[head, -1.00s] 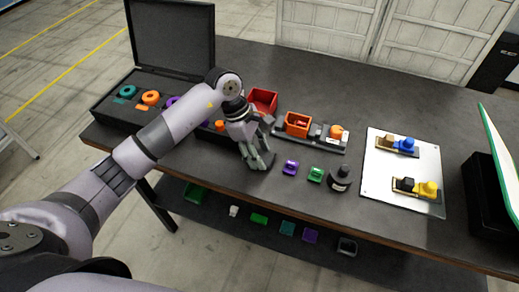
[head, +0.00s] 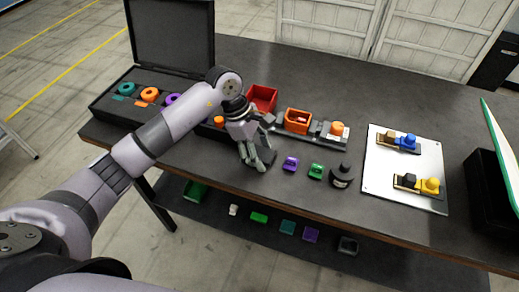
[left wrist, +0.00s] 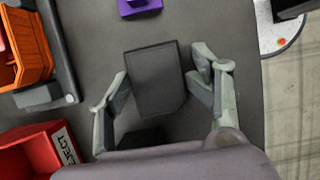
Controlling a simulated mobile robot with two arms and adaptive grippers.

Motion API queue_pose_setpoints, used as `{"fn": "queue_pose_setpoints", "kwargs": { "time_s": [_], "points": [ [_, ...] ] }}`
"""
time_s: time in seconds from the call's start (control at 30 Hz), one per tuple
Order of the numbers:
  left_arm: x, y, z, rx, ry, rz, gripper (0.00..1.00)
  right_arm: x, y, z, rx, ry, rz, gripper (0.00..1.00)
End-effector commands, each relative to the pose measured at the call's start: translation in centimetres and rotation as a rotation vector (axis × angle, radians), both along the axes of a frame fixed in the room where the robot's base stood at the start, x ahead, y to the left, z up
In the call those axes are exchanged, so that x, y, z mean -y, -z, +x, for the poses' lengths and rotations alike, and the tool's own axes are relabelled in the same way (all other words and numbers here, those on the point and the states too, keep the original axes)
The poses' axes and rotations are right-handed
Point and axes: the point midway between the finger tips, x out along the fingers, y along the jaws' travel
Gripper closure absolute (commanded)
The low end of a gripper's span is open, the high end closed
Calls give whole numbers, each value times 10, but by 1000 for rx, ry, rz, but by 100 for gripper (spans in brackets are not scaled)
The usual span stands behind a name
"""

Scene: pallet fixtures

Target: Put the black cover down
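The black cover (left wrist: 156,78) is a flat dark plate with a clipped corner. In the left wrist view it lies over the dark tabletop (left wrist: 215,20), between the fingers of my left gripper (left wrist: 157,77). The fingertips are on both sides of it, with narrow gaps showing, so the gripper looks slightly open around it. In the head view my left gripper (head: 257,161) is low over the table's front half, left of a purple piece (head: 290,163). Its fingers mostly hide the cover there. My right gripper is not in view.
A red bin (head: 263,97) and an orange box (head: 297,119) stand behind the gripper. A green piece (head: 317,171) and a black curved piece (head: 342,177) are to the right. A white board (head: 379,184) with fixtures lies further right. An open black case (head: 118,115) is at left.

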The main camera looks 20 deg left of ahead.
Motion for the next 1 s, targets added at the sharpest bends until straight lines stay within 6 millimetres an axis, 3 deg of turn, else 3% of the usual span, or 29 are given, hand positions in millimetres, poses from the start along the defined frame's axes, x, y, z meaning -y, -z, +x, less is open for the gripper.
{"fn": "queue_pose_setpoints", "kwargs": {
  "time_s": [0.13, 0.53, 0.67, 0.7, 1.0],
  "points": [
    [-3, 6, -2, -10, -3, 11, 36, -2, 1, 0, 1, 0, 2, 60],
    [-3, -3, -1, -5, -4, 9, 36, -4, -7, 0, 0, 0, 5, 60],
    [-3, -19, 0, -3, -4, 5, 36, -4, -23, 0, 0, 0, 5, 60],
    [-8, -21, 2, 3, -6, 7, 36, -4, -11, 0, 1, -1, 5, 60],
    [-34, -86, 3, 6, -4, 6, 36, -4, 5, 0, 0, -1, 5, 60]
  ]
}}
